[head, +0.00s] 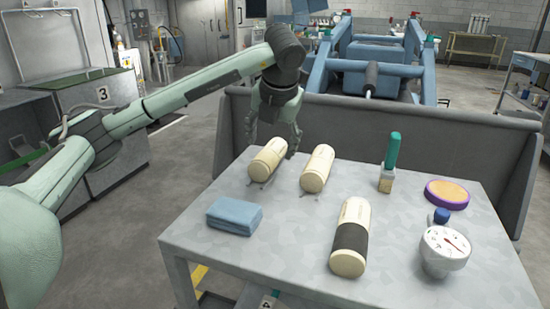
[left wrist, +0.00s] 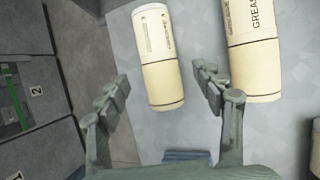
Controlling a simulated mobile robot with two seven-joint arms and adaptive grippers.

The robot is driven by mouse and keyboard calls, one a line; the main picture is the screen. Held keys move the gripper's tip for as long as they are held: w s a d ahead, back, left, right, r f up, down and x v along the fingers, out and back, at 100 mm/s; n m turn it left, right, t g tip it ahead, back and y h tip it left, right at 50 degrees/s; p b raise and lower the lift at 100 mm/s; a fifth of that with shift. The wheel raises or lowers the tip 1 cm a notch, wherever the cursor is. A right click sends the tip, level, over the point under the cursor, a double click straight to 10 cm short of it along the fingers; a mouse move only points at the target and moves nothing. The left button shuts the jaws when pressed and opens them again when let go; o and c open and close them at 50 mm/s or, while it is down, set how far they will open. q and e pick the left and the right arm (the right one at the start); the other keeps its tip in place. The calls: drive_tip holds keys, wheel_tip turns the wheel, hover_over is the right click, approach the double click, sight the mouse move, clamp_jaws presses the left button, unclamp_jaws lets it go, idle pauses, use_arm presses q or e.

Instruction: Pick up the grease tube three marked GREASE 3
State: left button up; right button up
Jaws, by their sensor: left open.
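Three cream tubes lie on the grey metal table (head: 225,255): a left tube (head: 268,160), a middle tube (head: 317,169) and a front tube (head: 352,215) with a dark band. Which is GREASE 3 cannot be read. My left gripper (head: 272,145) is open above the far end of the left tube. In the left wrist view, my open fingers (left wrist: 161,78) straddle the left tube (left wrist: 160,60) in the picture, with no visible contact. The middle tube (left wrist: 252,50), its lettering partly cut off at "GREAS", lies right of the fingers. My right gripper is not in view.
A folded blue cloth (head: 234,216) lies at the table's left front. A grey panel (head: 400,130) rises behind the table.

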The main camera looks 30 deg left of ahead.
sight(269, 152)
use_arm(q)
drive_tip(key=x, duration=0.4)
drive_tip(key=shift+s, duration=0.15)
drive_tip(key=shift+w+a+f, duration=0.15)
drive_tip(key=shift+w+f, duration=0.05)
drive_tip(key=shift+f, duration=0.15)
drive_tip(key=c, duration=1.3)
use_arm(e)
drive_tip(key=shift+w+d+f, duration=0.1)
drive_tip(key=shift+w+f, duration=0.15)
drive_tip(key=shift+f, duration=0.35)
use_arm(q)
drive_tip(key=shift+r, duration=0.15)
